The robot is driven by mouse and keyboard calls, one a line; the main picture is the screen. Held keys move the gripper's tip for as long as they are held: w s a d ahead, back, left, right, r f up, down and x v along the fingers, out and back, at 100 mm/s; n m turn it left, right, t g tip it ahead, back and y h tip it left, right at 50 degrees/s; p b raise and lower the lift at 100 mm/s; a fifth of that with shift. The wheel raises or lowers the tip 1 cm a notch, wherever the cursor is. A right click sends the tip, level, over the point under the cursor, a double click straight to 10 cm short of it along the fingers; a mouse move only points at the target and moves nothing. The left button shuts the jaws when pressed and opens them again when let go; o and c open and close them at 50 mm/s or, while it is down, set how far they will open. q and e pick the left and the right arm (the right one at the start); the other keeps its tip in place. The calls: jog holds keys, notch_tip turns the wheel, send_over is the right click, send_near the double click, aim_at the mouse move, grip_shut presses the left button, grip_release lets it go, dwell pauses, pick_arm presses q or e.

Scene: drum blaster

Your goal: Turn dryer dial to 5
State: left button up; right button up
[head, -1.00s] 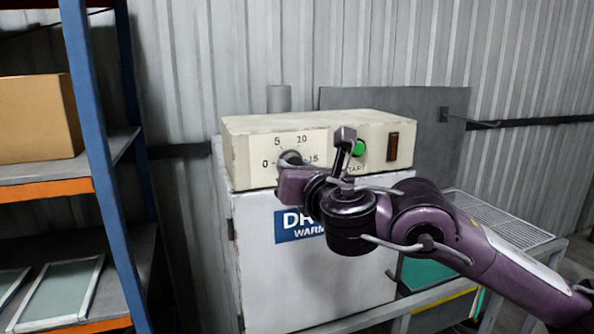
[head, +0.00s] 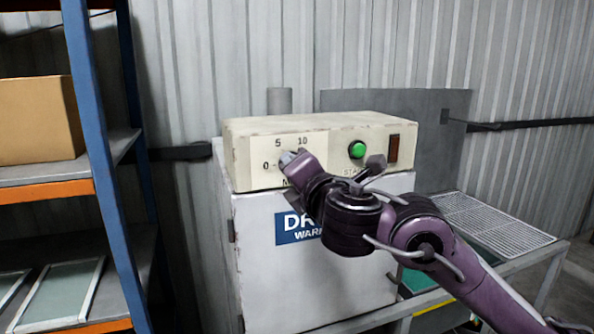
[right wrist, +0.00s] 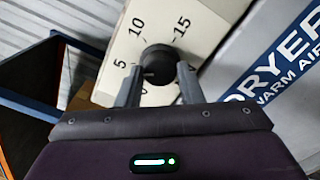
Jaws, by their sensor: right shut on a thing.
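The dryer (head: 310,270) is a white cabinet with a cream control box (head: 240,150) on top. Its black round dial (right wrist: 158,60) sits among the printed marks 0, 5, 10 and 15 in the right wrist view. My right gripper (right wrist: 158,78) is shut on the dial, one finger on each side of it. The wrist picture is tilted against the panel. In the head view, my right gripper (head: 290,158) covers the dial and the 15 mark. I cannot clearly tell which mark the dial points to. My left gripper is in neither view.
A green start button (head: 357,149) and a red-brown switch (head: 393,148) are right of the dial on the same panel. A blue-posted shelf (head: 92,130) with a cardboard box (head: 38,118) stands left. A wire-rack table (head: 490,222) stands right.

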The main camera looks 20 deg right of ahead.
jog(key=shift+m, duration=0.4)
jog(key=o, duration=1)
jog(key=shift+c, duration=0.2)
jog(key=s+p, duration=0.3)
jog(key=s, duration=0.4)
jog(key=shift+s+d, duration=0.15)
jog(key=shift+s, duration=0.25)
jog(key=shift+f, duration=0.1)
